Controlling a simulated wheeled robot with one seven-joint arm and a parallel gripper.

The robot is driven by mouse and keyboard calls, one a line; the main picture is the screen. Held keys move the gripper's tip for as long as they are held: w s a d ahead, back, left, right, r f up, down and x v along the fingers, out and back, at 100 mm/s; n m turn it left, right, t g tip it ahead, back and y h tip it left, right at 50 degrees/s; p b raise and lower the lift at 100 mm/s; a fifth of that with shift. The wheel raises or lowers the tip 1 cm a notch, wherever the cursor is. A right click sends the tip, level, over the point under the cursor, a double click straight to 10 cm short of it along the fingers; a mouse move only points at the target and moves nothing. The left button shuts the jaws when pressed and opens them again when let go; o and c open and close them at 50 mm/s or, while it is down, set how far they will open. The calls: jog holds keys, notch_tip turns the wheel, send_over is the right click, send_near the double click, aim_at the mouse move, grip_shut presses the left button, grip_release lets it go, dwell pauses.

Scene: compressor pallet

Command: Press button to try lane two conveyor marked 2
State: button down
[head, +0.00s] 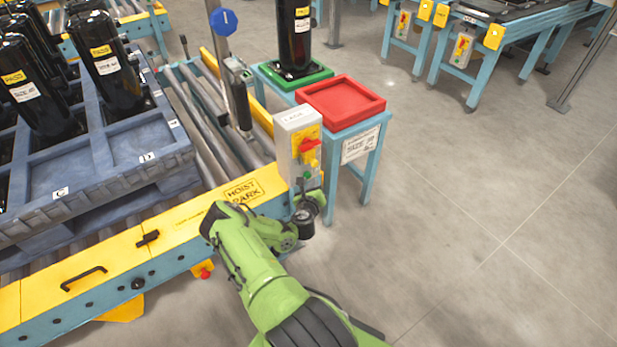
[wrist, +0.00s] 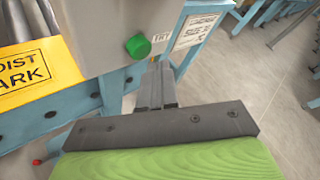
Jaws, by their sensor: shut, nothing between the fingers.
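A grey control box (head: 297,130) stands at the end of the conveyor, with a small label on top that I cannot read clearly. Its face has a yellow plate (head: 310,133) with a red knob (head: 308,146). A round green button (wrist: 138,46) sticks out low on the box in the wrist view. My gripper (wrist: 160,68) is shut and empty, its fingertips just right of and below the green button in the picture. I cannot tell whether they touch the box. In the head view my gripper (head: 305,190) is close below the box's face, partly hidden by my wrist.
The yellow conveyor end plate (head: 180,232) lies left of my arm. A blue pallet (head: 105,185) with black compressors (head: 108,65) rests on the rollers. A red tray (head: 340,101) and a green tray (head: 285,78) sit on a blue stand behind the box.

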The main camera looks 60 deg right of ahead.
jog(key=shift+w+d, duration=0.2)
jog(key=shift+w, duration=0.15)
jog(key=shift+w+d, duration=0.2)
jog(key=shift+w, duration=0.3)
dwell(0.7)
jog(key=shift+s, duration=0.1)
jog(key=shift+s+a, duration=0.4)
jog(key=shift+s, duration=0.3)
jog(key=shift+s, duration=0.1)
jog(key=shift+s+a, duration=0.4)
jog(key=shift+s, duration=0.3)
jog(key=shift+s+a, duration=0.35)
jog(key=shift+s, duration=0.4)
jog(key=shift+s+a, duration=0.4)
jog(key=shift+s, duration=0.3)
